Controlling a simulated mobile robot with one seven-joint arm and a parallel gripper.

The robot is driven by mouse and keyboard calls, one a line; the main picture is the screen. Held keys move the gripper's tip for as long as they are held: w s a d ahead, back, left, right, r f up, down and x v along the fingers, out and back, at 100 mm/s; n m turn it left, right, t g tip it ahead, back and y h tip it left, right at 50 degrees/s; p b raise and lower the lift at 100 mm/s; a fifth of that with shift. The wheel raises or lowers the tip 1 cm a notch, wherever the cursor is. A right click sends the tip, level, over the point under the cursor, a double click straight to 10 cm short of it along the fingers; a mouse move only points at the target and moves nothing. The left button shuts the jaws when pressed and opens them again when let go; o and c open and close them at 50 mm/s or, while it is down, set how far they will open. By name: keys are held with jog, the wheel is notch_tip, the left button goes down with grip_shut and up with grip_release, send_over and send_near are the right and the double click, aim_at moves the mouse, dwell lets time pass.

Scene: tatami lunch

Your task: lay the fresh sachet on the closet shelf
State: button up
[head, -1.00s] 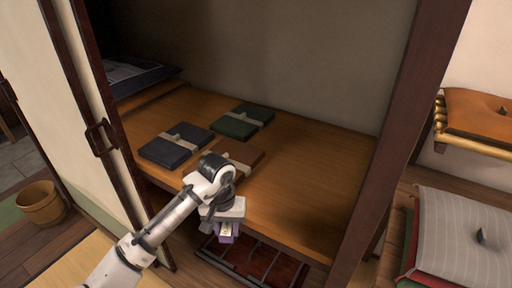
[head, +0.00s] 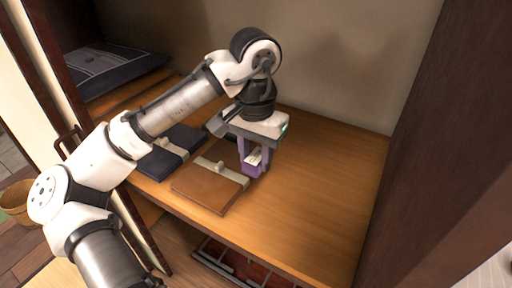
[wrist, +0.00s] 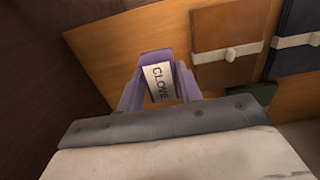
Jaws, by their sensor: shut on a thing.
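My gripper (head: 255,158) is shut on a small purple sachet (head: 254,168), which has a white label. In the wrist view the sachet (wrist: 160,62) sits between my fingers, and its label (wrist: 159,82) reads "CLOVE". The sachet is over the wooden closet shelf (head: 315,180), to the right of a brown folded bundle. The bare shelf also shows in the wrist view (wrist: 115,50). I cannot tell whether the sachet touches the shelf.
On the shelf lie the brown bundle (head: 205,188) and a dark blue bundle (head: 165,155), each with a pale band. A dark cushion (head: 120,72) is at the back left. The shelf's right part is clear. A dark post (head: 440,130) stands at right.

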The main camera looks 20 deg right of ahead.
aim_at(255, 222)
notch_tip(255, 222, down, 20)
jog(key=shift+r, duration=0.1)
dwell(0.4)
jog(key=shift+f, duration=0.2)
jog(key=o, duration=1)
jog(key=shift+c, duration=0.2)
jog(key=shift+r, duration=0.15)
notch_tip(255, 222, up, 12)
jog(key=shift+d+r, duration=0.1)
